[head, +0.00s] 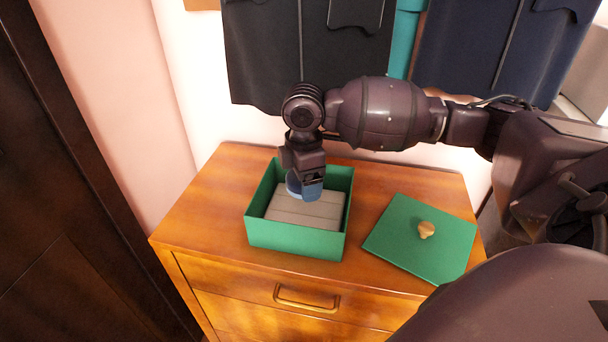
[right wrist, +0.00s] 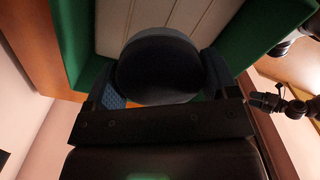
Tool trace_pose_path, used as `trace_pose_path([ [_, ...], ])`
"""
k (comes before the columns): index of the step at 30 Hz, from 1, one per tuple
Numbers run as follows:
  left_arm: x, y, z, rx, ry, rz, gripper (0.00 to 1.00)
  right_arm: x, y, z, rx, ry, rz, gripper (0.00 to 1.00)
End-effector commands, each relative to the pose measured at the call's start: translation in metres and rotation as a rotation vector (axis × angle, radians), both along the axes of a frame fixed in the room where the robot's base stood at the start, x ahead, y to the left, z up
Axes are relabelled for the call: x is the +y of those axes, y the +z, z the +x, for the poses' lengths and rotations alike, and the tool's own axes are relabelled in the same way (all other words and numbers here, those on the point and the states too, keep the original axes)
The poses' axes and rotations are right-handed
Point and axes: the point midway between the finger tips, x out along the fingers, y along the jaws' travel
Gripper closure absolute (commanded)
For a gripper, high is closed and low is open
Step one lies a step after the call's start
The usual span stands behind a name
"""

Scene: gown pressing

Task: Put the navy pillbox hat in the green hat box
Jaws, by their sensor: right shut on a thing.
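The green hat box (head: 295,241) stands open on the wooden chest, with a grey ribbed lining or insert (head: 310,211) inside. My right gripper (head: 304,184) points down into the box. It is shut on the navy pillbox hat (head: 304,190), which is over the grey insert near the back left of the box. In the right wrist view the hat (right wrist: 158,65) sits between the two fingers (right wrist: 160,92), with the grey insert and green walls beyond it. I cannot tell whether the hat touches the insert.
The green lid (head: 421,240) with a round knob (head: 426,230) lies on the chest top (head: 200,217), right of the box. Dark garments (head: 300,60) hang behind the chest. A dark wooden panel (head: 60,200) stands at the left. The chest top left of the box is clear.

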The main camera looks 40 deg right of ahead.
Motion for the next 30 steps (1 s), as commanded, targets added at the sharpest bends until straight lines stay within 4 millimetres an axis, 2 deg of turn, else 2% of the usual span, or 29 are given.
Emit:
trace_pose_path([
  [30,-0.001,-0.008,-0.001,0.008,0.0,-0.002,0.39,0.0,-0.033,0.0,0.002,0.0,0.001,0.44],
])
